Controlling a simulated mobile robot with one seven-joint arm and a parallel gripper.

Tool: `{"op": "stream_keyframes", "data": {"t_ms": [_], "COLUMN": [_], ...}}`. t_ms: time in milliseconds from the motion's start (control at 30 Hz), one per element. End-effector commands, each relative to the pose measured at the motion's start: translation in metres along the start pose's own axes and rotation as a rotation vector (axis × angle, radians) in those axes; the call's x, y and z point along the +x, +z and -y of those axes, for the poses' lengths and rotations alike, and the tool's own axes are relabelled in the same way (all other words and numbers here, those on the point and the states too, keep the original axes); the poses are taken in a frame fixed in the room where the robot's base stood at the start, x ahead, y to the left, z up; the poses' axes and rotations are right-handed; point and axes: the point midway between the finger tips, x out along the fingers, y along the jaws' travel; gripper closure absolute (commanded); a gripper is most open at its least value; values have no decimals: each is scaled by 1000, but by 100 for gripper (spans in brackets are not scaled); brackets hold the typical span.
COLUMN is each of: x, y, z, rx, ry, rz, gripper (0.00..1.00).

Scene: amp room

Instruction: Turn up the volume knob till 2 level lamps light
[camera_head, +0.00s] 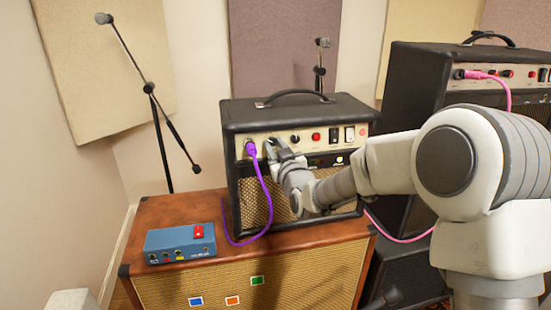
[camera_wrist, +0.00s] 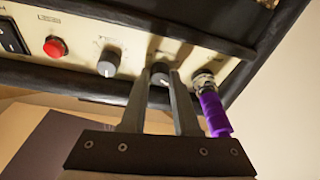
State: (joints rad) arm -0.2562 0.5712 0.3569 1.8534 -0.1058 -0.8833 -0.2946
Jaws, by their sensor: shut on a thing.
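The small black amp (camera_head: 240,183) stands on a brown cabinet, with a cream control panel along its upper front. My gripper (camera_head: 279,150) is at the panel's left part, just right of the purple plug (camera_head: 250,148). In the wrist view my gripper (camera_wrist: 162,78) is shut on a dark round knob (camera_wrist: 160,68), one finger on each side. I cannot read the knob's label or its pointer. A grey knob (camera_wrist: 108,63) sits beside it, clear of the fingers. In the head view a small pale lamp (camera_head: 340,160) looks lit below the panel; others there are hard to make out.
A purple cable (camera_head: 266,195) hangs close to my gripper's left. The panel also has a red button (camera_head: 316,137) and dark switches (camera_head: 334,135). A blue pedal box (camera_head: 180,243) lies on the brown cabinet (camera_head: 150,215). A larger amp (camera_head: 410,85) stands at right.

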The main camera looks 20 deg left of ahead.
Motion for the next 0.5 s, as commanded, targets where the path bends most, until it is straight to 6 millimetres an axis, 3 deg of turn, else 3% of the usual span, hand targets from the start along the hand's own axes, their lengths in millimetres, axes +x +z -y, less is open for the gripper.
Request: {"op": "stream_keyframes", "data": {"t_ms": [500], "x": [0], "y": [2], "z": [2], "rx": [216], "ry": [61], "rz": [-4], "gripper": [100]}}
